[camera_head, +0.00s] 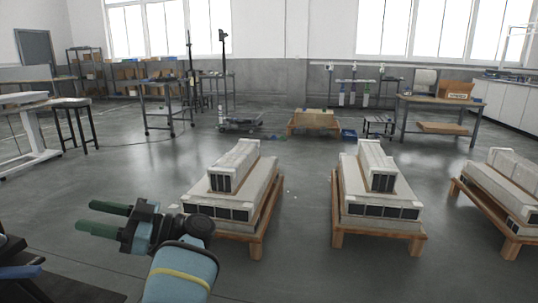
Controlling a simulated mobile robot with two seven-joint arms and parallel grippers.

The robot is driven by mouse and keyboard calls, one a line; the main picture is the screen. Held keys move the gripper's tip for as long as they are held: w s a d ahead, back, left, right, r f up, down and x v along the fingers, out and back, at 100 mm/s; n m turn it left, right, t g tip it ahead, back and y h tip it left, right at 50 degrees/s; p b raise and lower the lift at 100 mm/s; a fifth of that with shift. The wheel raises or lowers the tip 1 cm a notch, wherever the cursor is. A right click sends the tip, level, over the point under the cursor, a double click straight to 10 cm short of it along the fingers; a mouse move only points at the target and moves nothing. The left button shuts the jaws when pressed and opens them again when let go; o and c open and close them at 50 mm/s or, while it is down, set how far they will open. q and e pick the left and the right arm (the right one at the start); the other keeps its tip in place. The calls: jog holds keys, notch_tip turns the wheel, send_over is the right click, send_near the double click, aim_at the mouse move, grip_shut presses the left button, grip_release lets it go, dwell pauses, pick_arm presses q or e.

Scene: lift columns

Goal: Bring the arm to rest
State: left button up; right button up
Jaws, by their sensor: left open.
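My left gripper (97,218) is at the lower left of the head view, on a blue arm link with a yellow band. Its two green fingers point left and stand apart with nothing between them. It is clear of the lift columns (236,172), which lie stacked on a wooden pallet (256,246) to its right. My right gripper does not show.
Lift columns also lie stacked on a middle pallet (418,245) and a right pallet (510,249). A dark surface with a blue item (22,272) is at the lower left corner. A stool (72,104) and workbenches stand farther back. Grey floor is open between them.

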pick_arm(q)
jog(key=s+d+f+m+t+h+p, duration=0.1)
jog(key=s+f+m+t+h+p, duration=0.7)
jog(key=m+t, duration=0.4)
jog(key=s+d+f+m+t+h+p, duration=0.2)
jog(key=s+f+m+t+h+p, duration=0.5)
jog(key=m+t+p, duration=0.5)
jog(key=s+d+g+h+p, duration=0.3)
jog(key=s+p, duration=0.1)
jog(key=s, duration=0.7)
jog(key=s+d+r+g+h+p, duration=0.1)
jog(key=s+d+g+h+p, duration=0.1)
jog(key=s, duration=0.9)
jog(key=s+d+g+h+p, duration=0.3)
jog(key=s+d+g+p, duration=0.1)
jog(key=s, duration=0.7)
jog(key=shift+d+r+g+h+p, duration=0.35)
jog(key=shift+g+p, duration=0.25)
jog(key=shift+p, duration=0.35)
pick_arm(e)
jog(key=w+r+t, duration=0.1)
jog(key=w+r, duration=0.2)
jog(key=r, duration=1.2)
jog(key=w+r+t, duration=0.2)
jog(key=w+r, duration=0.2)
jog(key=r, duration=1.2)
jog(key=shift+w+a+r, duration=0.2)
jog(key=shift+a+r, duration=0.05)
pick_arm(q)
jog(key=shift+f, duration=0.1)
